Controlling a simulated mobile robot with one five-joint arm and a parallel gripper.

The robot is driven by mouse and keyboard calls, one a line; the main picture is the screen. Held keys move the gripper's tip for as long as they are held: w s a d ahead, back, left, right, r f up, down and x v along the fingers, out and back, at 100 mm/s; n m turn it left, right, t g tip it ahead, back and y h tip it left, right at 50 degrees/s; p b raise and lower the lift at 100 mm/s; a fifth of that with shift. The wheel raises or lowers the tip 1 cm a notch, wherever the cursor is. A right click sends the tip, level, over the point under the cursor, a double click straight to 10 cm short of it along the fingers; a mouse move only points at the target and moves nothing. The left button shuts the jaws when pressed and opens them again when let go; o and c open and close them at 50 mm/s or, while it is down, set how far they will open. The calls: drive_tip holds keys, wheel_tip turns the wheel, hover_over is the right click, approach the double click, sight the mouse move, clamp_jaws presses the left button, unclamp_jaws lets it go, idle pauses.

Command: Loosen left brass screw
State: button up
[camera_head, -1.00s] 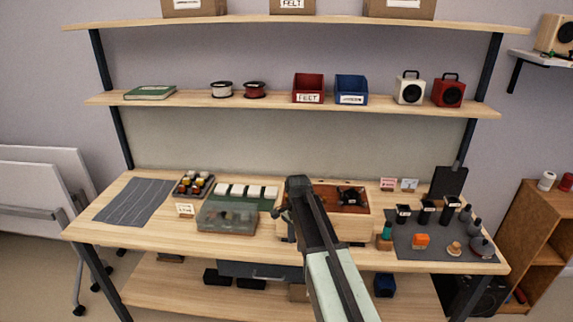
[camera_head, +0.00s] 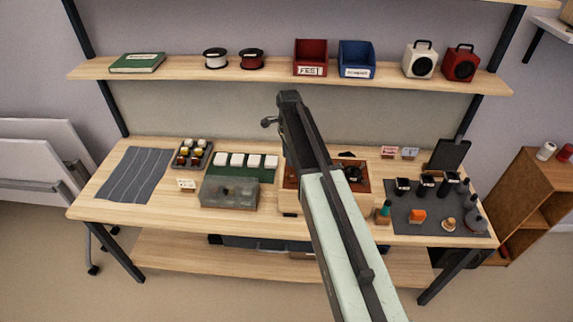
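My gripper (camera_head: 272,122) is at the end of my raised arm, in front of the back panel and above the middle of the bench. Its fingers are small and partly hidden, so I cannot tell whether it is open or shut. A wooden speaker box (camera_head: 296,203) with a brown inner panel lies on the bench below my arm. A dark part (camera_head: 352,174) sits in the box's right side. My arm covers the middle of the box. I cannot make out the left brass screw.
A clear-lidded case (camera_head: 228,194) and a small-parts tray (camera_head: 193,155) stand left of the box. A dark mat (camera_head: 440,222) with black cups and tools lies right. A shelf (camera_head: 190,72) with bins and small speakers runs above. A striped grey mat (camera_head: 132,175) lies far left.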

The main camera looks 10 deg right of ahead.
sight(288, 174)
wheel_tip(288, 174, down, 8)
drive_tip(key=b, duration=0.7)
drive_tip(key=shift+b, duration=0.4)
drive_tip(key=shift+r, duration=0.1)
clamp_jaws()
